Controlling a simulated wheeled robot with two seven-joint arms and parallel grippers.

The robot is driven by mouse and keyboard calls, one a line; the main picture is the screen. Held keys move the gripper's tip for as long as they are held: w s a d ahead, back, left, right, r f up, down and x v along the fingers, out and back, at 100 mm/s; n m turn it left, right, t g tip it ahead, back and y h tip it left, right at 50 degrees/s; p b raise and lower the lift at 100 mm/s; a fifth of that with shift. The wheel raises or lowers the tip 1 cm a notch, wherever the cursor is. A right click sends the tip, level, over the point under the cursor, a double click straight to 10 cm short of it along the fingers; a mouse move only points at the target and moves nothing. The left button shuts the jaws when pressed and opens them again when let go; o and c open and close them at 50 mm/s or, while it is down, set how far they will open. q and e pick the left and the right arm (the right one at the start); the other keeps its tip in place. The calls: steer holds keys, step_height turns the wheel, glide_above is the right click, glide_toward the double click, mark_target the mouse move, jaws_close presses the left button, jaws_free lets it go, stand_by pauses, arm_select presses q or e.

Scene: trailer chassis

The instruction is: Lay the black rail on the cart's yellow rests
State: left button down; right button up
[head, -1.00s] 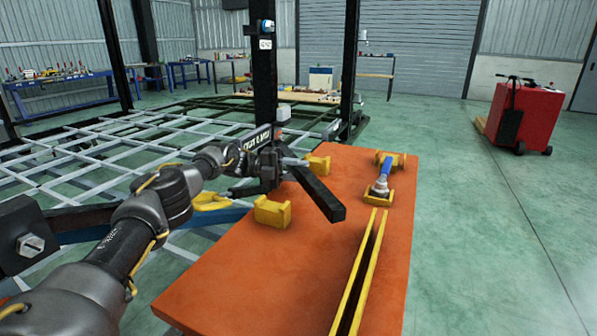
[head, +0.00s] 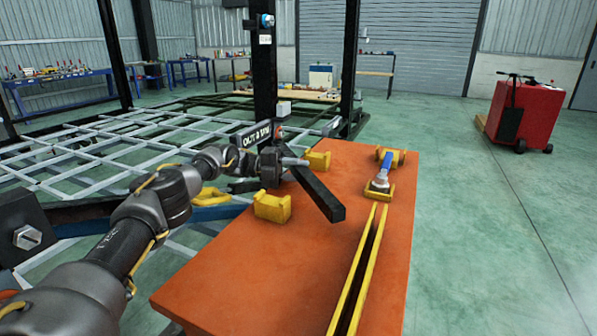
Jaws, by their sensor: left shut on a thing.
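The black rail (head: 322,198) is a short dark square bar. It slants over the left part of the orange cart top (head: 270,285), its free end pointing to the near right. My left gripper (head: 284,168) is shut on the rail's far left end, at the cart's left edge. One yellow rest (head: 272,206) stands near the rail's left side, and another yellow rest (head: 318,161) stands beyond it. The rail passes between these two in the picture; I cannot tell its exact height above the cart. My right gripper is not in view.
A blue-handled tool (head: 383,175) sits in yellow holders at the cart's far right. A long yellow-edged slot (head: 358,270) runs along the right side. A grey frame grid (head: 90,160) and black posts (head: 263,70) stand behind. A red machine (head: 524,115) is on the right.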

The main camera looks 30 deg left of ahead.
mark_target(292, 169)
arm_select(q)
steer(key=shift+f, duration=0.1)
steer(key=c, duration=0.9)
jaws_free()
steer(key=shift+d, duration=0.1)
steer(key=shift+c, duration=0.2)
steer(key=shift+s+f, duration=0.1)
steer(key=shift+f, duration=0.15)
steer(key=shift+a, duration=0.45)
steer(key=v, duration=0.6)
steer(key=shift+a+b, duration=0.1)
steer(key=shift+b, duration=0.25)
steer(key=shift+a+r, duration=0.15)
steer(key=shift+a, duration=0.05)
steer(key=shift+s+r, duration=0.1)
steer(key=shift+r, duration=0.1)
steer(key=shift+a, duration=0.1)
